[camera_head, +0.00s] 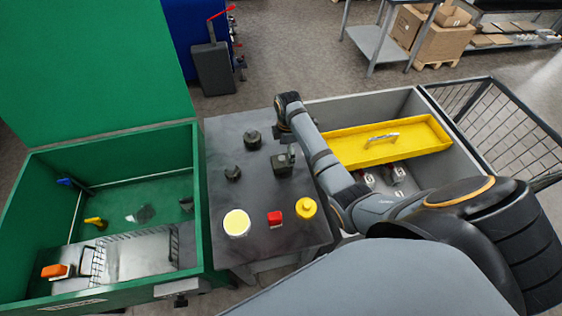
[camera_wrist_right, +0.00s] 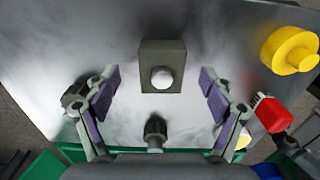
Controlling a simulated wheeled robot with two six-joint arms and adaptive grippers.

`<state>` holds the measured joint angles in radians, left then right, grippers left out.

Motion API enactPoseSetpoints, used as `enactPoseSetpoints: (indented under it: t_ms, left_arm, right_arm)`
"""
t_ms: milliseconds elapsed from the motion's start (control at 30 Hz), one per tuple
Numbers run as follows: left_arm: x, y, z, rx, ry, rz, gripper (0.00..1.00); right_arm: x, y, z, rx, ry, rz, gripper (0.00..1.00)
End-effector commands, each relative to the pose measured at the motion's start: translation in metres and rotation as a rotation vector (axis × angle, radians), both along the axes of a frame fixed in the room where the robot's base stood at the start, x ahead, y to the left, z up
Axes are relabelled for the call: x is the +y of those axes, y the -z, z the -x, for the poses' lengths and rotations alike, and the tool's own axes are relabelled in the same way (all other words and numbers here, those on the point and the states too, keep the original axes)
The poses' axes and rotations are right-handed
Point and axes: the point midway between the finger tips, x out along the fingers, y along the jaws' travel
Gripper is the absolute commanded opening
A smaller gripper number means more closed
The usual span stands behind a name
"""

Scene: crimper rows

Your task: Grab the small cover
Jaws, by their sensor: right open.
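No part in view is plainly marked as the small cover. A small dark grey block (camera_head: 282,165) sits on the grey table; in the right wrist view the block (camera_wrist_right: 180,55) has a pale round top. My right gripper (camera_head: 291,158) points down above the table at this block. In the wrist view its fingers (camera_wrist_right: 159,80) are spread, with the block between and beyond them and nothing held. A dark knob (camera_wrist_right: 155,130) stands nearer the palm, and another dark knob (camera_wrist_right: 75,92) is partly behind the left finger. My left gripper is not in view.
A yellow knob (camera_head: 306,207), red block (camera_head: 274,218) and white-topped yellow disc (camera_head: 236,222) stand at the table's near end. A green bin (camera_head: 203,190) adjoins left; a grey crate with a yellow tray (camera_head: 375,150) is right. The table's far left corner is clear.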

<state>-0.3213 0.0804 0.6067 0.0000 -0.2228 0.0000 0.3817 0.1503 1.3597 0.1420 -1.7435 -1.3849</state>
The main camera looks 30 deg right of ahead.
Motion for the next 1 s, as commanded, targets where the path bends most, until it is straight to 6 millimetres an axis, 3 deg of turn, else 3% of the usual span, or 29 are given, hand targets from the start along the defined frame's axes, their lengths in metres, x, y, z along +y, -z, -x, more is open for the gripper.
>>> enactPoseSetpoints:
  t_ms: [133,233,433,700,767,1000]
  left_arm:
    - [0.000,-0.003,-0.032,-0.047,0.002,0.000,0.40]
    - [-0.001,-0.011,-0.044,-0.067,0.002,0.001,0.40]
    - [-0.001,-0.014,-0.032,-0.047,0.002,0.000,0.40]
    - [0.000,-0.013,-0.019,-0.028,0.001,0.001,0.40]
    - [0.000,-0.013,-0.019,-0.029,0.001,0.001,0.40]
    - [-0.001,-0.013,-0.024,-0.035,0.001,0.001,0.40]
  right_arm:
    - [0.001,0.004,0.000,0.001,0.000,0.000,0.83]
    - [0.005,0.014,0.001,0.005,-0.001,-0.001,0.83]
    - [0.010,0.047,0.001,0.003,0.000,0.000,0.83]
    - [0.010,0.054,0.001,0.000,0.000,0.001,0.83]
    - [0.010,0.054,0.001,0.000,0.000,0.001,0.78]
    - [0.010,0.054,0.001,0.000,0.000,0.001,0.45]
